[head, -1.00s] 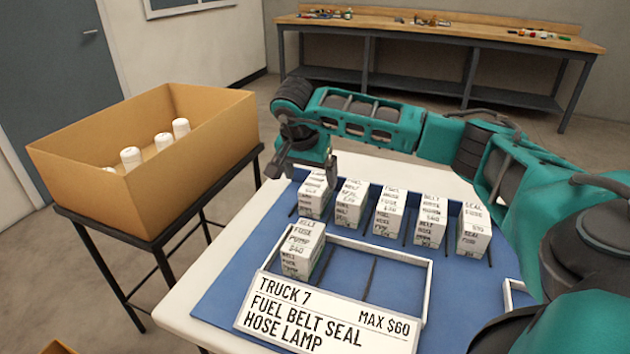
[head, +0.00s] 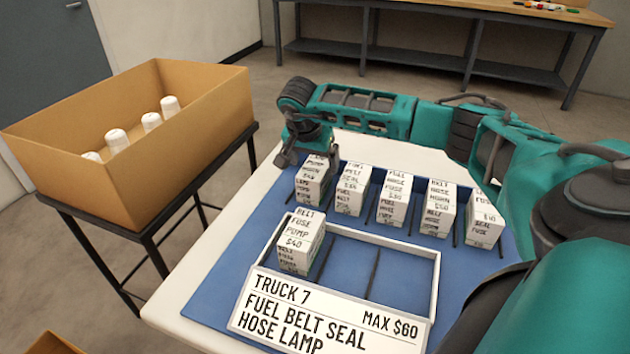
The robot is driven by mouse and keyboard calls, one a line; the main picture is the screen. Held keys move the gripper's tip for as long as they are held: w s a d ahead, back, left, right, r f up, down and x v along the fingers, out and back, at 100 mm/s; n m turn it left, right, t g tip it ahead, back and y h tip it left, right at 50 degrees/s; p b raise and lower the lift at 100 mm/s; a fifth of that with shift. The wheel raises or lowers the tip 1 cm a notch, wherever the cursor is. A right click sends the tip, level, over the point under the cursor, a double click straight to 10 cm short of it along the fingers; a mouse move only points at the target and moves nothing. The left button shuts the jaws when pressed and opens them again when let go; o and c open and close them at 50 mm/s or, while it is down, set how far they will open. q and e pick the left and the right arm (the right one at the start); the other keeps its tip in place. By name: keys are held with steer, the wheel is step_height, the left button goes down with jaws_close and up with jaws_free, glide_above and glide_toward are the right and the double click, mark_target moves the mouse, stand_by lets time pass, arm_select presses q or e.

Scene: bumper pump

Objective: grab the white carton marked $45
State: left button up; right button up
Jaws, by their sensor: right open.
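The white carton whose label appears to read $45 (head: 311,187) stands upright at the left end of the back row on the blue mat. Its price is small and partly shaded. My right gripper (head: 307,163) is open and points down at this carton's top, with one finger to its left and one by its right back edge. It hides part of the top; I cannot tell whether it touches. My left gripper is not in view.
Several similar white cartons (head: 396,200) stand to the right, separated by dark dividers. A $40 carton (head: 301,245) sits in the white-framed tray (head: 436,275) behind the Truck 7 sign (head: 325,318). A cardboard box (head: 185,150) with white bottles stands left.

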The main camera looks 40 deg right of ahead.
mark_target(315, 168)
steer(key=shift+s+a+b+x, duration=0.1)
steer(key=shift+a+b+x, duration=0.1)
steer(key=shift+x, duration=1.15)
steer(key=shift+s+a+b+x, duration=0.1)
steer(key=shift+b+x, duration=0.05)
steer(key=shift+x, duration=1.15)
steer(key=shift+f, duration=0.4)
steer(key=shift+c, duration=0.3)
steer(key=c, duration=1.2)
